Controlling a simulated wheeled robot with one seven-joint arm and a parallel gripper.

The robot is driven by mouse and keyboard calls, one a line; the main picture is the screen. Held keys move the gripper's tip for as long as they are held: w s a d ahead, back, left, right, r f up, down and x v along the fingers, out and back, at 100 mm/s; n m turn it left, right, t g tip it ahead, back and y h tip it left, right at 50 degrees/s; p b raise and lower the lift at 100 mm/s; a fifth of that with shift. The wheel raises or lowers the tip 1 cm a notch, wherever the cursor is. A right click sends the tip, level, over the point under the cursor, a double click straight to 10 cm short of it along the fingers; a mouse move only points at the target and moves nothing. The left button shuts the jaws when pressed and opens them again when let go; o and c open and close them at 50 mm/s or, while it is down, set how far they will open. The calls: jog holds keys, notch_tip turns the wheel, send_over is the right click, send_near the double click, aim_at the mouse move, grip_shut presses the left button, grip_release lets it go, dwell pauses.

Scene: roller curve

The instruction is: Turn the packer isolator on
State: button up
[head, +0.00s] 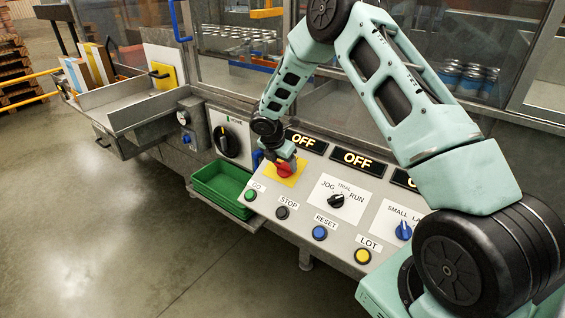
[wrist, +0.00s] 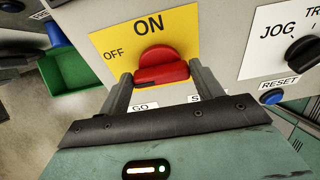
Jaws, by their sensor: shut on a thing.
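The red isolator handle (wrist: 162,68) sits on a yellow plate (wrist: 185,28) marked OFF at its left and ON at its top. In the wrist view the handle lies roughly across the picture, its left end on the OFF side. My gripper (wrist: 162,80) has one finger at each end of the handle and is shut on it. In the head view my gripper (head: 279,156) comes down from above onto the red handle (head: 285,169), partly hiding it and the yellow plate (head: 298,178). Lit signs (head: 306,141) above the panel read OFF.
The sloping panel also carries GO (head: 250,195), STOP (head: 282,213), RESET (head: 320,233) and LOT (head: 363,256) buttons, a JOG/TRIAL/RUN selector (head: 336,201) and a blue selector (head: 403,231). A green tray (head: 221,187) is left of the panel. A black rotary switch (head: 226,141) is behind it.

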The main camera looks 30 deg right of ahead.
jog(key=m+b, duration=0.3)
jog(key=b, duration=0.1)
jog(key=shift+s+f+m, duration=0.1)
jog(key=shift+f+m, duration=0.15)
jog(key=shift+m, duration=0.05)
jog(key=m+b, duration=0.2)
jog(key=b, duration=0.1)
jog(key=m+t+b, duration=0.1)
jog(key=m+b, duration=0.2)
jog(key=shift+s+a, duration=0.1)
jog(key=shift+s, duration=0.1)
jog(key=m+b, duration=0.5)
jog(key=b, duration=0.1)
jog(key=shift+s+a+f+t, duration=0.1)
jog(key=shift+f+t, duration=0.05)
jog(key=shift+t, duration=0.25)
jog(key=m+b, duration=0.3)
jog(key=shift+m+h, duration=0.3)
jog(key=shift+r, duration=0.2)
jog(key=o, duration=1)
jog(key=shift+s, duration=0.1)
jog(key=shift+r, duration=0.1)
jog(key=v, duration=1.7)
jog(key=shift+s+a, duration=0.15)
